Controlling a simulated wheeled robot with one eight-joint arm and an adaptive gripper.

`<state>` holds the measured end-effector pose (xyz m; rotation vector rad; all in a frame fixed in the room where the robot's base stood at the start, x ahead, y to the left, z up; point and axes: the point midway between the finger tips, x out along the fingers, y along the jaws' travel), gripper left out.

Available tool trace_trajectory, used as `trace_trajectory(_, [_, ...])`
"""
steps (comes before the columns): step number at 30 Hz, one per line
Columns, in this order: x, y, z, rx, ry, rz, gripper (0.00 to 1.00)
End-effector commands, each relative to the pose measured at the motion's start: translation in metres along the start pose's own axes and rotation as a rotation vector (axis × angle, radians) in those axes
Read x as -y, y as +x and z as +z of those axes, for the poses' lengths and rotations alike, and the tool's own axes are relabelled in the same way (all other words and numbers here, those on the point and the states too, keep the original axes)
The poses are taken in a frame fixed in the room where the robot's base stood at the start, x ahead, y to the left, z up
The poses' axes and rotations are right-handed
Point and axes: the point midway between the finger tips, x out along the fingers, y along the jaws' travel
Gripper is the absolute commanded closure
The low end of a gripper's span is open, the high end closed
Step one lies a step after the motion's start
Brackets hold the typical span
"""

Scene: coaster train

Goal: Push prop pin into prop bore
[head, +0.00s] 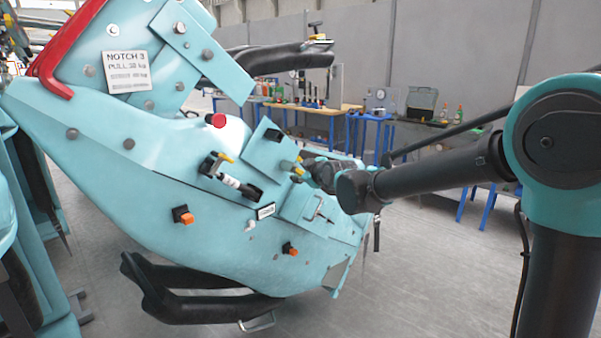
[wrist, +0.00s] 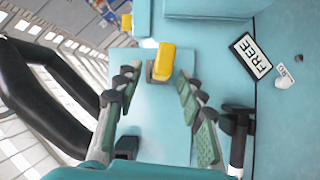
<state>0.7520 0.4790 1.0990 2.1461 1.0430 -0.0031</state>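My gripper (wrist: 157,80) is open, its green-padded fingers on either side of a yellow block (wrist: 163,60) on a dark grey base. Gaps show between the fingertips and the block. In the head view my gripper (head: 297,166) is at the teal car's side panel, with a small yellow part (head: 298,171) by its fingers. I cannot tell whether this yellow part is the prop pin. The prop bore cannot be made out for certain in either view.
The teal car body (head: 150,170) carries a red knob (head: 216,120), orange-tipped fittings (head: 184,215) and a black lever (wrist: 238,145). A FREE label (wrist: 250,55) is right of the fingers. Black curved bars (head: 200,304) stick out below. Workbenches (head: 340,108) stand behind.

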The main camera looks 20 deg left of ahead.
Motion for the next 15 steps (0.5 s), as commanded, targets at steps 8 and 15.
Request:
trace_trajectory(8, [0.0000,-0.0003,0.0000,0.000,0.000,0.000,0.75])
trace_trajectory(15, [0.0000,-0.0004,0.0000,0.000,0.000,0.000,1.00])
